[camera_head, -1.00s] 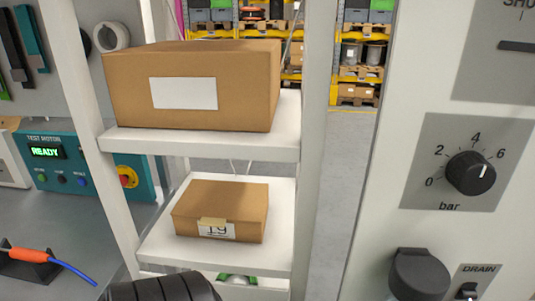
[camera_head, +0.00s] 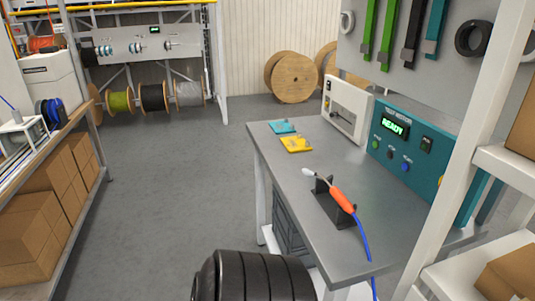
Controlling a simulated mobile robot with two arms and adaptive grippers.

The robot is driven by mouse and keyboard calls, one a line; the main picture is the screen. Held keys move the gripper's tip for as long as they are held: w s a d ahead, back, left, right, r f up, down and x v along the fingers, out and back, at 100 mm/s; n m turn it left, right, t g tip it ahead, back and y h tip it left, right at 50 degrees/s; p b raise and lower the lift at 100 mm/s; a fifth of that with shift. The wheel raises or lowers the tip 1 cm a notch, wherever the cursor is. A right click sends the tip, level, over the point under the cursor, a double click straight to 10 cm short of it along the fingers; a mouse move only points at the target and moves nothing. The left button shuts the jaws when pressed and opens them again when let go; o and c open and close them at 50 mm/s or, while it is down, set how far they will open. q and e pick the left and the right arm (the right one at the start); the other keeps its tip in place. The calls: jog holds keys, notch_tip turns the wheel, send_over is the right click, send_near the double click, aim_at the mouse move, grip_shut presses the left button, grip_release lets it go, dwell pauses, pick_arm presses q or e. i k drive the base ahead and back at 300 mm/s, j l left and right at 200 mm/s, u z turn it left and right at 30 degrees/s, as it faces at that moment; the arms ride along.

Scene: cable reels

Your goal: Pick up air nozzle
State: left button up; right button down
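The air nozzle (camera_head: 341,198) has an orange body, a pale tip and a blue hose. It rests tilted in a black stand (camera_head: 333,212) on the grey workbench (camera_head: 395,235), right of centre. Its pale tip points up and to the left. The blue hose runs down over the bench's front edge. Neither of my grippers is in view. A black ribbed part, apparently mine, shows at the bottom centre.
A teal test motor box (camera_head: 410,150) reading READY and a white device (camera_head: 346,108) stand behind the nozzle. A yellow item (camera_head: 296,144) and a teal item (camera_head: 283,127) lie farther back. A white shelf rack (camera_head: 473,185) stands at right. Open floor (camera_head: 170,190) lies left.

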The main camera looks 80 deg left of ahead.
aim_at(346, 205)
jog(key=u, duration=2.05)
